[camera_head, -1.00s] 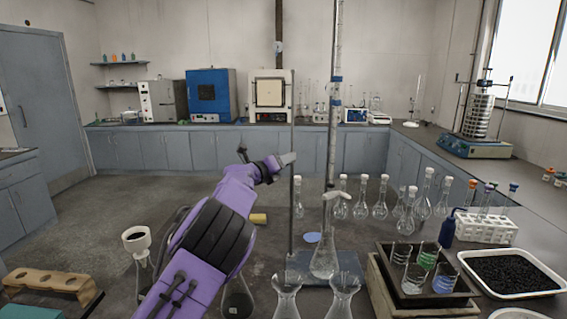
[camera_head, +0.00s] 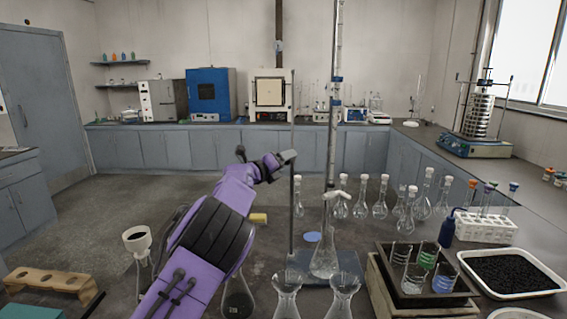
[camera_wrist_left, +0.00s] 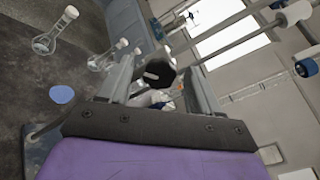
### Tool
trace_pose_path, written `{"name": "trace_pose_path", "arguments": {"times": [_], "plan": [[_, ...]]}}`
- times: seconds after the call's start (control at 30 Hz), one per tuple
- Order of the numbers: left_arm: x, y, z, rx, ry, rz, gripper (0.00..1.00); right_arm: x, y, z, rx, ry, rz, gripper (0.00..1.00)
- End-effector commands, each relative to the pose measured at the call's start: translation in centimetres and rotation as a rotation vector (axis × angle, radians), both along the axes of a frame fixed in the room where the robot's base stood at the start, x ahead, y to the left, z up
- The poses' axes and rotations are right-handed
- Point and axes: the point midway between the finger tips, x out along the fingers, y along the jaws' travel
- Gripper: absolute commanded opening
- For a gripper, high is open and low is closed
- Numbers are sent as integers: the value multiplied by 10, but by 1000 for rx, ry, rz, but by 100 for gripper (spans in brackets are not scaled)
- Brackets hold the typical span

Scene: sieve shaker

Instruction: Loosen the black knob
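The black knob (camera_wrist_left: 160,73) shows in the left wrist view, between the fingers of my left gripper (camera_wrist_left: 160,68). The fingers stand apart with visible gaps on both sides of the knob, so the gripper looks open. A pale bar-like piece crosses the knob's left side. In the head view my left gripper (camera_head: 288,157) is at the thin upright rod (camera_head: 292,200) of a stand with a blue base plate (camera_head: 345,266). I cannot make out the knob there. My right gripper is not in view.
A tall graduated glass tube (camera_head: 334,110) stands just right of the rod. A flask (camera_head: 324,262) is below it. Several white-stoppered flasks, a tray of beakers (camera_head: 427,299) and a tray of black granules (camera_head: 510,272) crowd the right. A sieve shaker (camera_head: 478,148) stands far right.

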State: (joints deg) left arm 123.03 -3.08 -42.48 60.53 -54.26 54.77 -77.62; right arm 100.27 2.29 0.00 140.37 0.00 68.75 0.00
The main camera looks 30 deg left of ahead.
Motion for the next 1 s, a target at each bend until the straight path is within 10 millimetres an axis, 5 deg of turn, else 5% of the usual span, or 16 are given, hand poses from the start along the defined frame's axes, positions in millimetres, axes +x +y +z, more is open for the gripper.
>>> {"name": "trace_pose_path", "arguments": {"times": [0.27, 0.7, 1.0], "plan": [[-4, 0, -3, 1, 2, 1, 64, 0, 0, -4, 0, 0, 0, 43], [-90, 17, -3, 1, -1, 2, 64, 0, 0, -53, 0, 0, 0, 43], [-105, 19, 1, -1, 1, 1, 64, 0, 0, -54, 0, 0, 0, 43]]}}
